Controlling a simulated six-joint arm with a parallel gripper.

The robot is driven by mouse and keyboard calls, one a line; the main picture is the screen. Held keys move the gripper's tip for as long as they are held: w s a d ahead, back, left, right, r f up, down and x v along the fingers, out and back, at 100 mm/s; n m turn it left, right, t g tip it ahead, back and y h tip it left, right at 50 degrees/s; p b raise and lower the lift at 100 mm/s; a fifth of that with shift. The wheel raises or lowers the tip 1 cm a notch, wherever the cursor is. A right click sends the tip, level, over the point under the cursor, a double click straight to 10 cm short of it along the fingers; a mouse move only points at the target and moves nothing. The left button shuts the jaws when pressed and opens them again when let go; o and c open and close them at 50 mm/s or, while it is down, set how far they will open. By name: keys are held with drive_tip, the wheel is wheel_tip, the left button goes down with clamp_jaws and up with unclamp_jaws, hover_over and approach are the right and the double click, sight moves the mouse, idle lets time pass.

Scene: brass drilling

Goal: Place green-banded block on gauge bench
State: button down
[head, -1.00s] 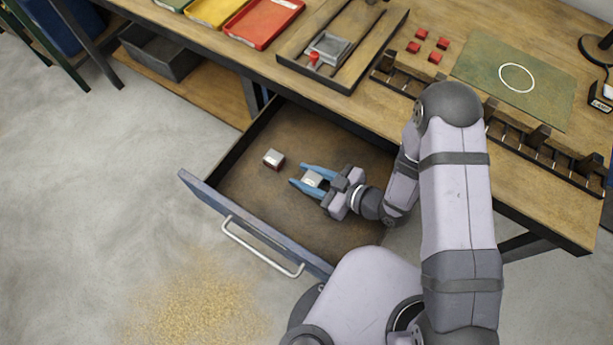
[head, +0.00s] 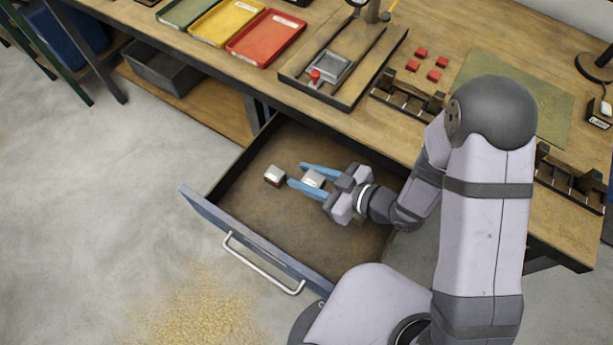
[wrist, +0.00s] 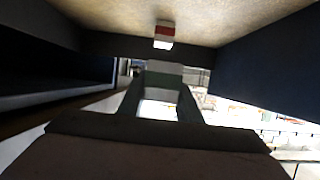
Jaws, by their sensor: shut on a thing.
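My gripper (head: 305,174) has its blue fingers on either side of a pale grey block (head: 314,179) and is shut on it, over the open drawer (head: 290,240). In the wrist view the held block (wrist: 164,67) shows between the fingertips, with a dark greenish band below its pale top. A second pale block (head: 275,175) stands on the drawer floor, left of the fingertips; in the wrist view it has a red band (wrist: 163,31). On the table, a dark railed fixture (head: 345,92) with a pale plate, red knob and dial gauge (head: 357,3) appears to be the gauge bench.
Green, yellow and red trays (head: 265,38) lie left of the fixture. Several red cubes (head: 421,52) and dark slotted racks (head: 400,98) are to its right. The table's front edge stands between drawer and tabletop. A green mat (head: 555,110) is partly hidden by my arm.

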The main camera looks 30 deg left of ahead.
drive_tip(key=shift+r, duration=0.15)
wheel_tip(320, 180, up, 8)
drive_tip(key=p, duration=0.7)
drive_tip(key=shift+p, duration=0.4)
